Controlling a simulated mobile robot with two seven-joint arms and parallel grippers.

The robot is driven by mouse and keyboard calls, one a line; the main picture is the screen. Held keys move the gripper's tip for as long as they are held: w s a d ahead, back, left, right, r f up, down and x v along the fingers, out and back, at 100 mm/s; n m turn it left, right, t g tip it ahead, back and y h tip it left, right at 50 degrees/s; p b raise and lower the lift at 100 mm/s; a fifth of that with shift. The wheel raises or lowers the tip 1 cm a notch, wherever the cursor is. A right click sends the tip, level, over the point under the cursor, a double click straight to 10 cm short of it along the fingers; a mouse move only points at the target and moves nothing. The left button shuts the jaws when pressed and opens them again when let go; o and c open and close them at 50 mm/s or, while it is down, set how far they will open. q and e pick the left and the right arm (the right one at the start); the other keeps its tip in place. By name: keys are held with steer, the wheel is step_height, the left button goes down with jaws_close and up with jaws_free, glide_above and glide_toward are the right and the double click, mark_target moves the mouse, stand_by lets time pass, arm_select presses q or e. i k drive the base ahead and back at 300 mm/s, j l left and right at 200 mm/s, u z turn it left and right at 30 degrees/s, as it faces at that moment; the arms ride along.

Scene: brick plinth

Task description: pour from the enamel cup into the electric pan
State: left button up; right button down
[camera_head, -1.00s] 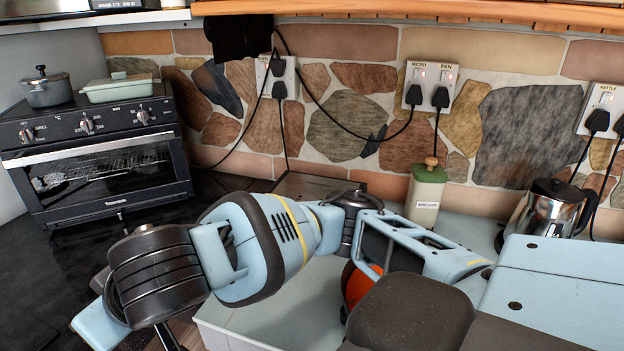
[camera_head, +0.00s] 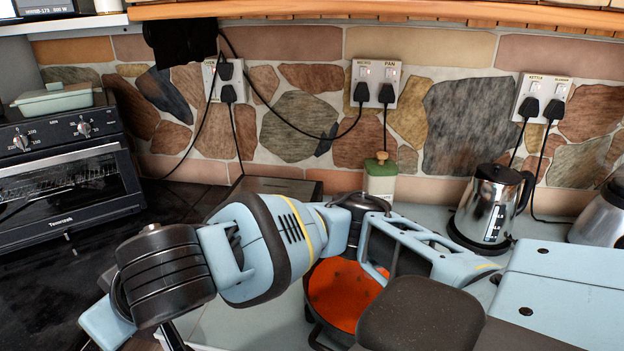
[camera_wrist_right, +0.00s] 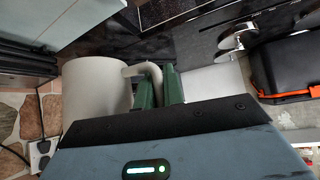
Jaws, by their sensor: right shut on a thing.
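The electric pan (camera_head: 338,292) has an orange inside and a dark rim. It stands on the pale counter in the head view, partly hidden behind my right arm. The cream enamel cup (camera_wrist_right: 97,92) shows in the right wrist view, with its handle toward my right gripper (camera_wrist_right: 160,88). The green fingers of that gripper are shut on the cup handle. In the head view my right arm crosses the front, and I cannot make out its gripper or the cup there. I cannot see what is in the cup. My left gripper is in neither view.
A steel kettle (camera_head: 490,205) stands right of the pan, and a green-lidded canister (camera_head: 380,180) behind it. A black oven (camera_head: 65,175) is at left. Wall sockets (camera_head: 375,85) and hanging cords are at the back. A black thing with an orange edge (camera_wrist_right: 290,65) is at right in the wrist view.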

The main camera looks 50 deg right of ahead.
mark_target(337, 290)
steer(key=j+z, duration=0.15)
steer(key=z, duration=0.7)
